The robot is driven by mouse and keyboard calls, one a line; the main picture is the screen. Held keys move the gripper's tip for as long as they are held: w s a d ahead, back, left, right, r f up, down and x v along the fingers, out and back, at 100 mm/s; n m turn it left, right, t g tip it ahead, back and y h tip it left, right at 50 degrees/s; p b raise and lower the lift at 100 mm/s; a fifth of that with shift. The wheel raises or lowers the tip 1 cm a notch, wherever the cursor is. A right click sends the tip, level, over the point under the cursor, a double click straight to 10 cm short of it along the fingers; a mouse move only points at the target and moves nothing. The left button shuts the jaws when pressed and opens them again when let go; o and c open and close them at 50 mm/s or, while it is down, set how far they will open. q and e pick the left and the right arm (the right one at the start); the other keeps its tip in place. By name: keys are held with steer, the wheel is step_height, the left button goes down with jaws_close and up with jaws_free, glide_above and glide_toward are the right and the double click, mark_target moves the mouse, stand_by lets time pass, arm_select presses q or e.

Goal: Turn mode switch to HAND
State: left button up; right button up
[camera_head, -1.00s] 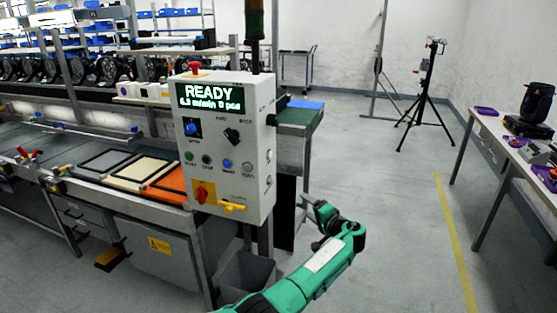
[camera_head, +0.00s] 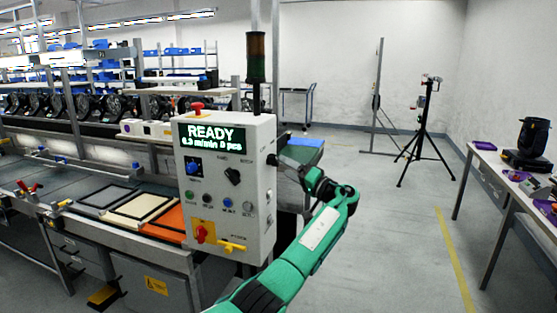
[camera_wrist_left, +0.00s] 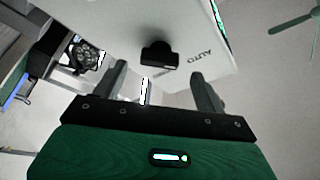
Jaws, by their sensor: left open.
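The control box (camera_head: 220,215) is a light grey panel with a READY display. A black knob (camera_head: 271,160) sits on its right side face. In the left wrist view this black knob (camera_wrist_left: 158,55) stands out from the pale face, with the word AUTO beside it; no HAND label is readable. My left gripper (camera_head: 290,166) is at the box's right side, close to the knob. In the left wrist view its two fingers (camera_wrist_left: 162,88) are apart, with the knob ahead between their lines and nothing held. My right gripper is not in view.
The box front carries a black selector (camera_head: 232,176), a blue knob (camera_head: 194,166), several buttons and a red-yellow switch (camera_head: 202,233). A signal tower (camera_head: 257,60) rises above. A conveyor bench lies left, a table (camera_head: 480,160) right. Open floor lies between.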

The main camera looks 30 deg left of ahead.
mark_target(277, 162)
arm_select(q)
steer(key=shift+p+x, duration=0.4)
steer(key=shift+x, duration=1.9)
steer(key=c, duration=1)
